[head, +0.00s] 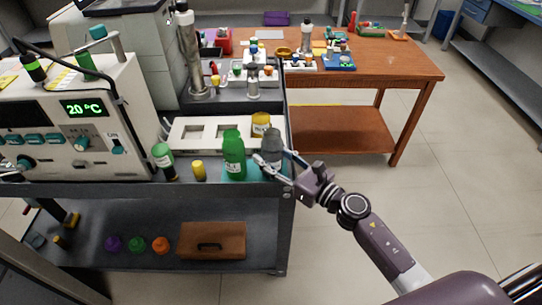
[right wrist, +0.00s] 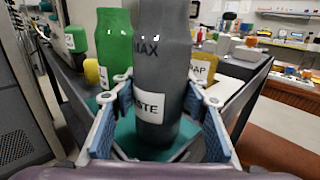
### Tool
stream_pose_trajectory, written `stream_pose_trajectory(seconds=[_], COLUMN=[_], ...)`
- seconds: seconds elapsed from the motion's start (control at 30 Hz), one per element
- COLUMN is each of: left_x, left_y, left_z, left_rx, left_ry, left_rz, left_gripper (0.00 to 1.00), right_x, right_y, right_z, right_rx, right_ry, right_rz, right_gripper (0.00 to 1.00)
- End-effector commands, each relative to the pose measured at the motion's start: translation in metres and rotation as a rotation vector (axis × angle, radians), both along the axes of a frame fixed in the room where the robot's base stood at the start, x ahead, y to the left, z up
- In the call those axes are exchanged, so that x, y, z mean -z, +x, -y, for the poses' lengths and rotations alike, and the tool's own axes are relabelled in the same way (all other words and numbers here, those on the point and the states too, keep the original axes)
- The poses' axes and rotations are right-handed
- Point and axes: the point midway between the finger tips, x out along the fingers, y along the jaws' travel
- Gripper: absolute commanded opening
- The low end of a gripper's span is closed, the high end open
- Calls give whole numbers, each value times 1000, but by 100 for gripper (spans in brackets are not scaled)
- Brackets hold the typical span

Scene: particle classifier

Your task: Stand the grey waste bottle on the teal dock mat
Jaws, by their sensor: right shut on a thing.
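The grey waste bottle (head: 272,142) is upright between the fingers of my right gripper (head: 270,163), at the right end of the cart top. In the right wrist view the grey bottle (right wrist: 160,65) shows part of a white label, and both blue-padded fingers (right wrist: 165,120) are closed around its sides. The teal dock mat (head: 255,174) lies under this area. It also shows around the bottle's base in the right wrist view (right wrist: 125,138). I cannot tell whether the base touches the mat. My left gripper is not in view.
A green bottle (head: 234,157) stands close on the left of the grey one. Open floor lies right of the cart.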

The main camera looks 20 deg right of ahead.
Motion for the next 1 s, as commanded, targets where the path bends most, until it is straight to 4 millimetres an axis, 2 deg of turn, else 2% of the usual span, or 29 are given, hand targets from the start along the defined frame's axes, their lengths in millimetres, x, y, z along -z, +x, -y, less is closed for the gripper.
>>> stream_pose_trajectory(seconds=[0.13,0.17,0.3,0.67,1.0], left_x=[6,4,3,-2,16], left_y=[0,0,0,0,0], left_z=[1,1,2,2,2], left_rx=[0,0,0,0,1], left_ry=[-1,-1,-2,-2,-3], left_rz=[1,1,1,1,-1], left_gripper=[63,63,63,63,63], right_x=[4,3,3,-2,3], right_y=[0,0,0,0,-43], right_z=[0,0,0,0,24], right_rx=[0,0,0,0,1], right_ry=[0,-1,0,0,-1], right_rz=[1,0,0,0,-2], right_gripper=[13,44,59,59,59])
